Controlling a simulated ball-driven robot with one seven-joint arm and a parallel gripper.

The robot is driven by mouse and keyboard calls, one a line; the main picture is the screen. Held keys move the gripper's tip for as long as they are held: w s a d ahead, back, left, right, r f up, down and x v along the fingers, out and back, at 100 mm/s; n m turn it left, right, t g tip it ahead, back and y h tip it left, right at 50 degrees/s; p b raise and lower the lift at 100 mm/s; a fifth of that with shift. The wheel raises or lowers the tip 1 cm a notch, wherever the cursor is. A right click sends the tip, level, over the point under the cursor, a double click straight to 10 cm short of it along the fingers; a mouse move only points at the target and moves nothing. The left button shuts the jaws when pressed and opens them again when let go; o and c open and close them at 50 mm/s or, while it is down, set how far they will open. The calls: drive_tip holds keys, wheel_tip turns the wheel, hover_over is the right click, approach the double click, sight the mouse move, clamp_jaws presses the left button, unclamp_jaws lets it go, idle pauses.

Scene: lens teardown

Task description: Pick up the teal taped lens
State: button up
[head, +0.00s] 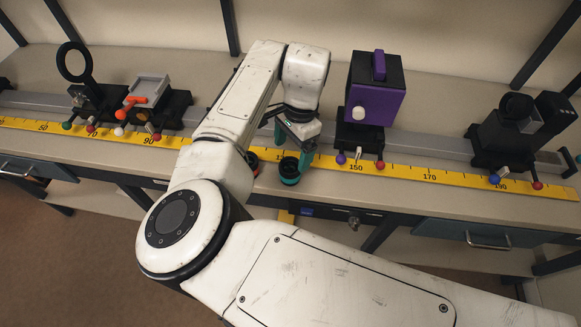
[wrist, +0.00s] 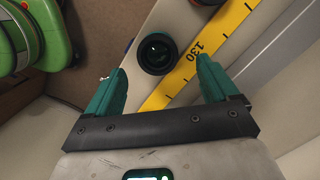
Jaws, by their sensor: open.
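The teal taped lens (head: 290,171) is a short dark cylinder with teal tape, standing upright near the front edge of the bench. In the wrist view the lens (wrist: 157,54) shows from above as a dark round glass with a teal rim, between the lines of the two fingertips. My gripper (head: 294,146) is open above the lens, with its teal fingers pointing down. In the wrist view the gripper (wrist: 161,66) is empty, a finger to either side of the lens. I cannot tell whether the fingertips have reached its height.
An orange-marked lens (head: 253,163) stands just left, partly behind my arm. A yellow ruler (head: 430,173) runs along the bench behind the lenses. A purple and black box (head: 377,92) on a rail carriage stands right of my gripper. More carriages stand at both sides.

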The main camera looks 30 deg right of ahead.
sight(290, 165)
drive_tip(key=shift+s+a+f+p, duration=0.1)
drive_tip(key=shift+a+f+p, duration=0.05)
drive_tip(key=shift+f, duration=0.95)
drive_tip(key=shift+s+a+f+p, duration=0.1)
drive_tip(key=shift+a+f, duration=0.05)
drive_tip(key=shift+f, duration=0.9)
drive_tip(key=shift+s+a+f+p, duration=0.1)
drive_tip(key=shift+a+f+p, duration=0.05)
drive_tip(key=shift+f, duration=0.95)
drive_tip(key=shift+c, duration=0.5)
drive_tip(key=c, duration=1.1)
drive_tip(key=shift+w+r, duration=0.1)
